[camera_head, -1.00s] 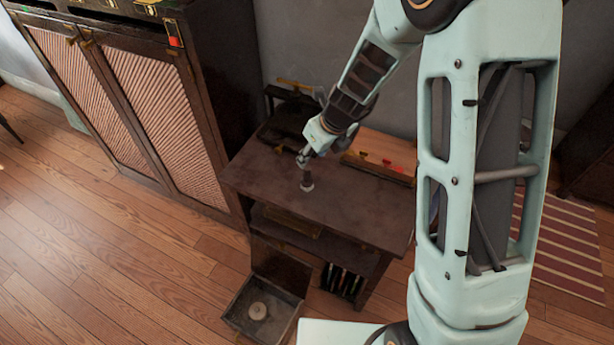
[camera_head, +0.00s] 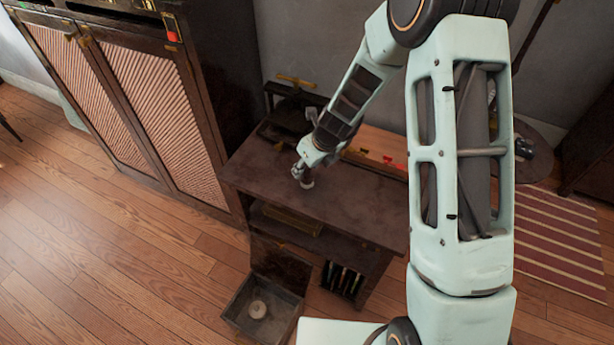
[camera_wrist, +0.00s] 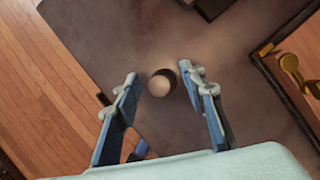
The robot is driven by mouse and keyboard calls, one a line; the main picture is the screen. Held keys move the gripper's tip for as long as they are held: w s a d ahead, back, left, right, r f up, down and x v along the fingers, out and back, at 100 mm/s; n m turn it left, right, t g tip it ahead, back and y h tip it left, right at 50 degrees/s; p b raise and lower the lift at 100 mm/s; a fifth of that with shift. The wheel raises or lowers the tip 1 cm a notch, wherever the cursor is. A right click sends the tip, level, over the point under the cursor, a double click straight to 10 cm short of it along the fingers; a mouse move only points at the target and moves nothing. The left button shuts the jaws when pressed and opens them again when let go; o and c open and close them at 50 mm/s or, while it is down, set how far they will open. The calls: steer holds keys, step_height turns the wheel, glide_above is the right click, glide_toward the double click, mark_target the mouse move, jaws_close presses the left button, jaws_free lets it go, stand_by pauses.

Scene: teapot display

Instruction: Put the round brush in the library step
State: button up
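The round brush appears to be the small upright piece with a pale round top and dark side (camera_wrist: 162,83), standing on the dark table top. In the head view its pale lower end (camera_head: 307,184) shows just under my gripper (camera_head: 302,173). In the wrist view my gripper (camera_wrist: 158,76) is open, with one finger on each side of the brush and gaps on both sides. I cannot tell whether the fingertips are down at its height. The library step seems to be the open dark box (camera_head: 236,319) on the floor, its lid raised; a pale round object (camera_head: 257,310) lies inside.
The dark table (camera_head: 350,212) has a shelf below and a slotted rack (camera_head: 342,279) near the floor. A tray with red items (camera_head: 385,160) and dark apparatus (camera_head: 285,120) stand at its back. A cabinet (camera_head: 150,110) stands left. Floor is clear at front left.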

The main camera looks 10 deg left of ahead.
jaws_close()
steer(key=shift+r, duration=0.1)
steer(key=shift+r, duration=0.4)
step_height(320, 180, up, 3)
steer(key=shift+f+p, duration=0.2)
steer(key=shift+p, duration=0.15)
steer(key=s+d+r, duration=0.5)
steer(key=s+r, duration=0.4)
steer(key=s, duration=0.4)
steer(key=shift+r, duration=0.25)
